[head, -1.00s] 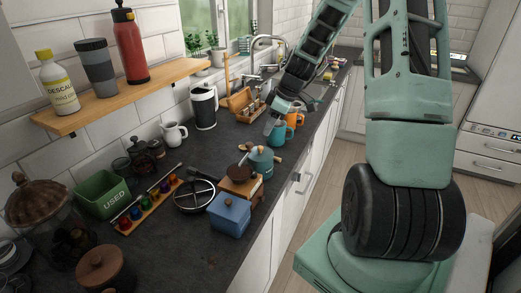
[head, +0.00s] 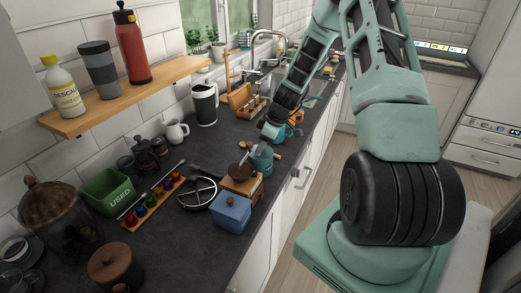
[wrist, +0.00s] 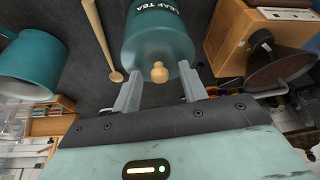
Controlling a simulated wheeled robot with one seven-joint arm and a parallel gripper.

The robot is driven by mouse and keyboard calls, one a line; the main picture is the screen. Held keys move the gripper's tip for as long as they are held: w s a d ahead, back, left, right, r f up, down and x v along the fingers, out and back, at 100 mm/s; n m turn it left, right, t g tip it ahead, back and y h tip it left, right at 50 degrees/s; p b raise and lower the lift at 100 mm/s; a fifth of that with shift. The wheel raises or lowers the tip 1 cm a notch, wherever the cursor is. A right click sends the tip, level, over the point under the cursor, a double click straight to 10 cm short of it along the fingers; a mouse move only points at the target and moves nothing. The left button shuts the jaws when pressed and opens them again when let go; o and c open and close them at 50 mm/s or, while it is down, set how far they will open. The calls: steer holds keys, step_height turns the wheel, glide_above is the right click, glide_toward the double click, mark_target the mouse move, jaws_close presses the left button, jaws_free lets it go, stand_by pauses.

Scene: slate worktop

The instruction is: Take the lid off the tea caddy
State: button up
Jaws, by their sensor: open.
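The tea caddy is a teal round canister labelled LEAF TEA, seen in the wrist view (wrist: 153,38) and in the head view (head: 262,161), standing on the worktop. Its lid carries a small pale wooden knob (wrist: 159,72). My gripper (wrist: 160,78) is open and empty over the caddy, with a finger on either side of the knob. No contact with the knob shows. In the head view my gripper (head: 263,144) comes down from above and partly hides the caddy's top.
A wooden coffee grinder (wrist: 247,36) stands close beside the caddy. A teal mug (wrist: 28,66) is on the other side, with a wooden utensil (wrist: 105,42) between. A blue lidded box (head: 231,214) and black round rack (head: 197,193) stand nearer. The worktop's front edge is close.

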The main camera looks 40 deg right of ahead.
jaws_close()
